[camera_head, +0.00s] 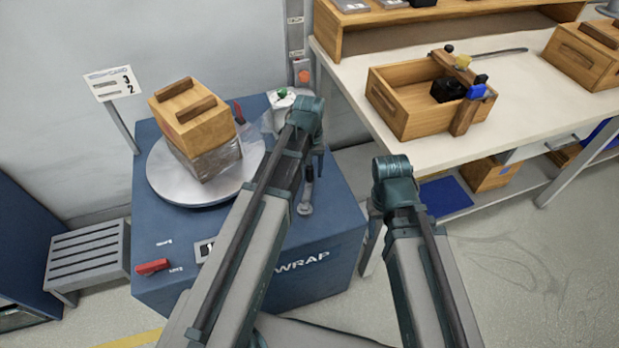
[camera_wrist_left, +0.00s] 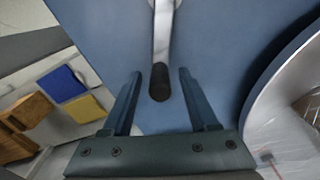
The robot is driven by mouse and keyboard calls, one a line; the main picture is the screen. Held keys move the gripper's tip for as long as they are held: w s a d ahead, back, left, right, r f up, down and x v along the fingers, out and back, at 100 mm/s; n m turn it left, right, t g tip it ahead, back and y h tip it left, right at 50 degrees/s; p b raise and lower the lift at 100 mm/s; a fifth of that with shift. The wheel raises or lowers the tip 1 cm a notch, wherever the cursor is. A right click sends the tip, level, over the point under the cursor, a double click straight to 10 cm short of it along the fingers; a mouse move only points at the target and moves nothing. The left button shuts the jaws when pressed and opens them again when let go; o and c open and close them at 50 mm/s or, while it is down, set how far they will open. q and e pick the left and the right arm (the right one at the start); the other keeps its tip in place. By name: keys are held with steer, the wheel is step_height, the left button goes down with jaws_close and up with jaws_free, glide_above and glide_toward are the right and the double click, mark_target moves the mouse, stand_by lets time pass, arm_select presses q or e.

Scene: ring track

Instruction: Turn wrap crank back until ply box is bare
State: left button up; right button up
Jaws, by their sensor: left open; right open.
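The ply box (camera_head: 192,117) sits on the round silver turntable (camera_head: 165,183) of the blue wrap machine. Clear film (camera_head: 212,160) covers its lower part; its upper part is bare wood. The wrap crank (camera_head: 306,208) is a metal arm with a black handle on the machine's top. It also shows in the left wrist view, the handle (camera_wrist_left: 160,82) lying between the fingers of my left gripper (camera_wrist_left: 155,90), which is open with a gap on both sides. My right gripper (camera_head: 376,208) is at the right of the machine, away from the crank, mostly hidden by its own wrist.
A red lever (camera_head: 152,267) is at the machine's front left. A card on a post (camera_head: 114,84) stands behind it. To the right, a table (camera_head: 440,150) holds an open wooden crate (camera_head: 400,105) with tools. A slatted grey stool (camera_head: 86,255) is at the left.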

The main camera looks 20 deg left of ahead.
arm_select(q)
steer(key=shift+f, duration=0.2)
jaws_close()
stand_by(1.4)
